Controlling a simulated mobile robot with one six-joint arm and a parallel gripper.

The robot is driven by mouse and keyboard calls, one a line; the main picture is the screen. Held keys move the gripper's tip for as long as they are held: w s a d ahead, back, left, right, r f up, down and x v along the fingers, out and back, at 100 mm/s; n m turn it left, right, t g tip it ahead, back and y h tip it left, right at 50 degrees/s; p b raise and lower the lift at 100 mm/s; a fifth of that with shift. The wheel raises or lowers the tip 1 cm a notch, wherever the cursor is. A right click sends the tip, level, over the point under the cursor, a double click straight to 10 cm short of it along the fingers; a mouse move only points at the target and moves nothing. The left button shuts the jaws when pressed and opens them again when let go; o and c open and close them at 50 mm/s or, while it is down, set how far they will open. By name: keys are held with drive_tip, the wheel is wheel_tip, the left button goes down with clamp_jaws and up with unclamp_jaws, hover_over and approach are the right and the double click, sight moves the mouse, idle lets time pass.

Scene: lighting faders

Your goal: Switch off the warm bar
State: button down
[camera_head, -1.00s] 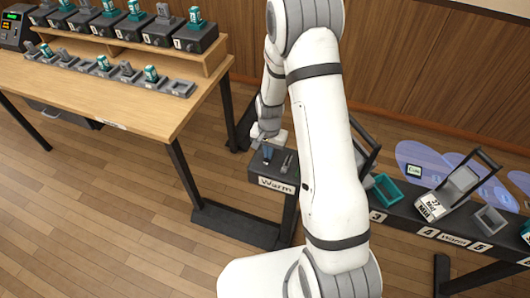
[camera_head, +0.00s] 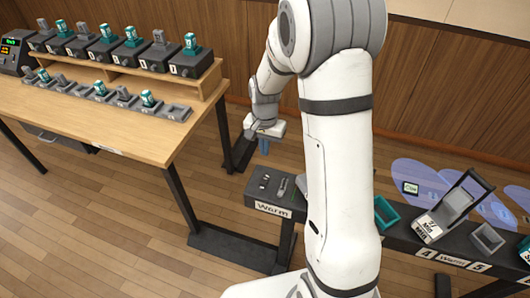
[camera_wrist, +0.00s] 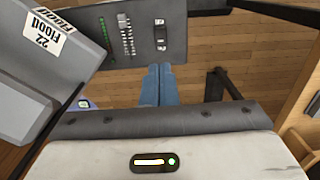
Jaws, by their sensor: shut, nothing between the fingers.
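The dark control box marked "Warm" (camera_head: 273,210) stands at the left end of the dark bar (camera_head: 405,240). In the wrist view its panel (camera_wrist: 175,18) shows a column of green lights (camera_wrist: 106,33), a fader (camera_wrist: 127,35) and a small rocker switch (camera_wrist: 160,35). I cannot tell which way the rocker is set. My gripper (camera_head: 264,147) is shut and empty, apart from the box and raised above its far side. Its blue fingers (camera_wrist: 160,85) point toward the panel's edge near the rocker in the wrist view.
A lamp labelled "22 Flood" (camera_wrist: 48,34) is close at the left of the wrist view. A teal tray (camera_head: 386,213) and a framed lamp (camera_head: 455,205) sit along the bar. A wooden desk (camera_head: 120,125) with several small blocks stands at left.

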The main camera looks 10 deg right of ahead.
drive_tip(key=s+d+r+n+t, duration=0.1)
drive_tip(key=s+r+n, duration=0.2)
drive_tip(key=s+r, duration=0.5)
drive_tip(key=s+d+r+n+t, duration=0.1)
drive_tip(key=s+r+n+t, duration=0.1)
drive_tip(key=s+r, duration=0.7)
drive_tip(key=s+n, duration=0.1)
drive_tip(key=s, duration=0.4)
drive_tip(key=shift+r, duration=0.15)
